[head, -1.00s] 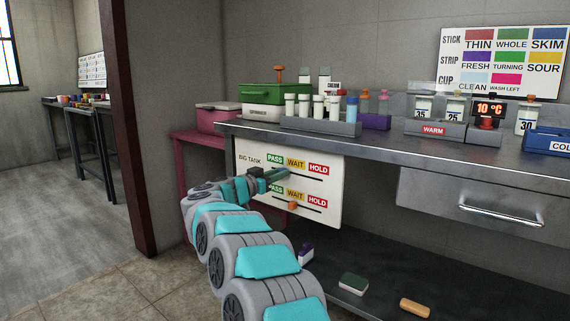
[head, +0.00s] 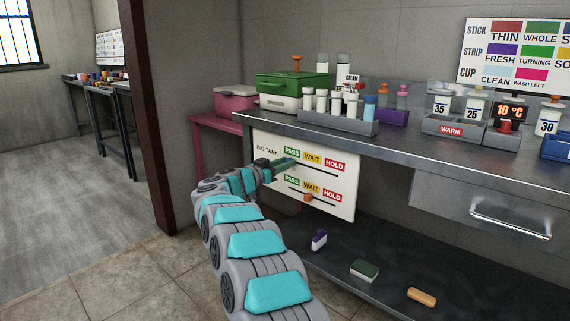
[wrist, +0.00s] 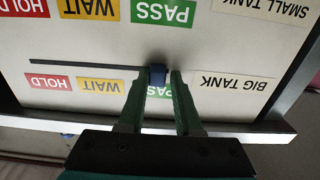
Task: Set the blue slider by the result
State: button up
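The white slider panel (head: 338,199) hangs under the bench front, with green PASS, yellow WAIT and red HOLD labels in two rows. In the upside-down wrist view, the blue slider (wrist: 157,76) sits at the PASS end of the BIG TANK slot (wrist: 85,64). My gripper (wrist: 160,80) has one green finger on each side of the slider and looks shut on it, though any thin gap is hard to judge. The fingers partly cover the BIG TANK PASS label. In the head view my gripper (head: 293,162) hides the blue slider.
An orange slider (head: 308,197) sits in the lower slot, below WAIT. The bench (head: 420,150) above carries a grey vial rack (head: 340,124), a WARM block (head: 452,129) and a 10 °C display (head: 510,112). A colour chart (head: 520,55) hangs behind. Small blocks lie on the shelf below.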

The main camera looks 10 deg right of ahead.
jog(key=o, duration=0.4)
jog(key=shift+c, duration=0.2)
jog(key=shift+a, duration=0.1)
jog(key=v, duration=0.7)
jog(key=shift+s+a, duration=0.25)
